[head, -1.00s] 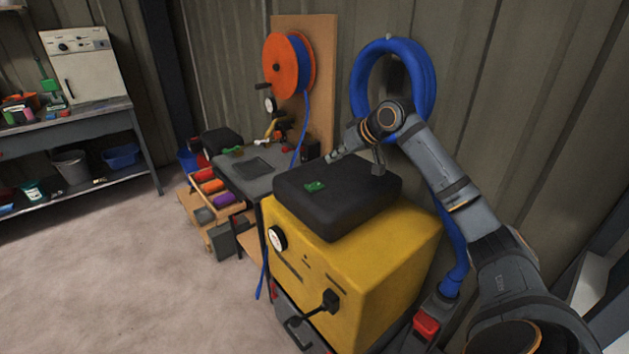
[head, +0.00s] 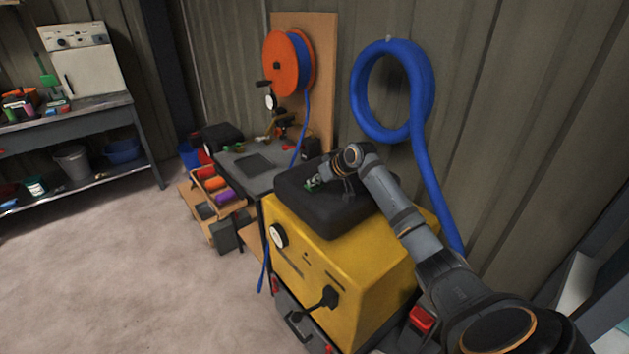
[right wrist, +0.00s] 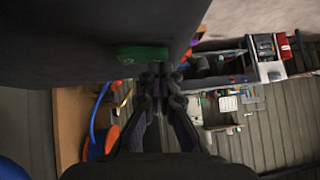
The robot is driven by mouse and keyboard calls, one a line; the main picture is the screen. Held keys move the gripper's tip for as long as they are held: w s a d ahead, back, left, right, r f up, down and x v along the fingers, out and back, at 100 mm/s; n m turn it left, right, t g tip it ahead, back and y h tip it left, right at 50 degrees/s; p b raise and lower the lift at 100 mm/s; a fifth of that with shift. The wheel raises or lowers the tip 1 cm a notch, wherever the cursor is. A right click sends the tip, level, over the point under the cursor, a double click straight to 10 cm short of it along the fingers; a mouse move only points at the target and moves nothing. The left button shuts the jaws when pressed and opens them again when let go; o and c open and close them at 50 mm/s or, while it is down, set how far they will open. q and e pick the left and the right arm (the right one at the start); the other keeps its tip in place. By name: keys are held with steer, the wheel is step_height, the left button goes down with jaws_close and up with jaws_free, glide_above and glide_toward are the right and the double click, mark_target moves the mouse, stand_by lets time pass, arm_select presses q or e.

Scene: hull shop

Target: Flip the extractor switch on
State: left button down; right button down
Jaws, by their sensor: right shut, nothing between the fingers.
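The yellow machine (head: 345,262) with a thick black top (head: 335,214) stands in the middle, and looks like the extractor. A small green piece (head: 311,184), apparently its switch, sits on the black top, partly covered by my gripper in the head view. In the right wrist view the green piece (right wrist: 143,54) shows as a flat block on the dark surface. My right gripper (right wrist: 157,68) is shut and empty, its tips right beside the green piece. I cannot tell whether they touch, nor the switch's position. My left gripper is out of view.
The front has a round gauge (head: 279,236) and a black handle-like part (head: 328,298). A blue hose (head: 428,150) hangs on the wall behind. A bench with an orange reel (head: 288,62) above stands behind left. The floor (head: 120,270) at left is clear.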

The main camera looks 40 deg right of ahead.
steer(key=shift+a+f+p, duration=0.1)
steer(key=shift+a+p, duration=0.1)
steer(key=shift+p, duration=0.15)
steer(key=shift+d+f+h, duration=0.1)
steer(key=shift+f+h, duration=0.05)
steer(key=shift+h, duration=0.15)
steer(key=shift+d+r, duration=0.25)
steer(key=shift+d, duration=0.5)
steer(key=shift+w+r+p, duration=0.1)
steer(key=shift+r+p, duration=0.05)
steer(key=shift+p, duration=0.25)
